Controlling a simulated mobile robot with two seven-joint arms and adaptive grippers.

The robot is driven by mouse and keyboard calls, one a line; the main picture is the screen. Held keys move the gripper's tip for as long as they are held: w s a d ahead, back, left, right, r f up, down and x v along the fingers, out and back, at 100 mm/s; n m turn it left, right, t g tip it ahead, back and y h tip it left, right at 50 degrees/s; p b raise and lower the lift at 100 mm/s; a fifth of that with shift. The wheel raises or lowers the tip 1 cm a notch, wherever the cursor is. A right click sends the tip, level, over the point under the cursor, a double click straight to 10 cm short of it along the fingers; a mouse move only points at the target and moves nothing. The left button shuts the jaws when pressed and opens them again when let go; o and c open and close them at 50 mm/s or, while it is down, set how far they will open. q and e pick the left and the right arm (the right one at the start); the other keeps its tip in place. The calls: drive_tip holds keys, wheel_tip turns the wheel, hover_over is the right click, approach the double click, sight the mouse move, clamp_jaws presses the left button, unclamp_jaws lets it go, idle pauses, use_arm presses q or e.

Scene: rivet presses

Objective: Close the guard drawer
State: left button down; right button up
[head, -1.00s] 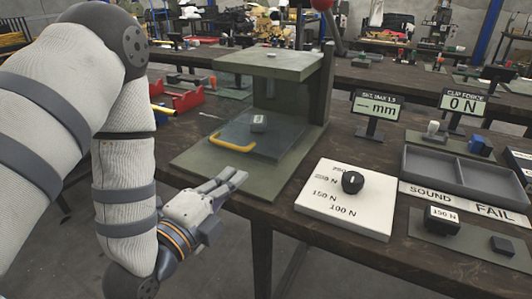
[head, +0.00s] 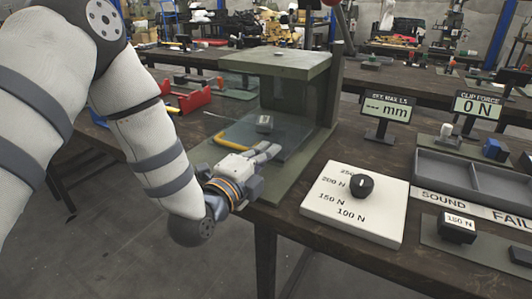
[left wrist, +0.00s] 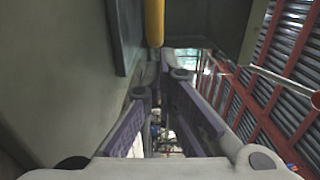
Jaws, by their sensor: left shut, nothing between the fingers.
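The guard drawer (head: 283,141) is a clear, flat panel sticking out of the front of the green rivet press (head: 290,67). Its yellow handle (head: 221,143) is at the front edge, and a small grey block with a white label (head: 264,123) shows within it. My left gripper (head: 270,151) is shut and empty, low at the front of the drawer, beside the handle's right end. The gripper hides part of the handle and front edge. In the left wrist view the yellow handle (left wrist: 155,22) is beyond the fingertips (left wrist: 165,80); contact cannot be told. My right gripper is not in view.
A white dial plate (head: 340,215) with a black knob (head: 361,186) lies to the right. Two displays (head: 384,108) and a grey divided tray (head: 450,172) stand farther right. A red bin (head: 190,100) is behind my left arm.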

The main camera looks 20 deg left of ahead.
use_arm(q)
drive_tip(key=w, duration=0.7)
drive_tip(key=shift+w+d+f+b, duration=0.15)
drive_tip(key=shift+w+d+b, duration=0.15)
drive_tip(key=shift+w+r, duration=0.15)
drive_tip(key=shift+r, duration=0.1)
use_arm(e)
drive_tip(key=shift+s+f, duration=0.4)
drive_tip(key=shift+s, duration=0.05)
use_arm(q)
drive_tip(key=shift+r, duration=0.1)
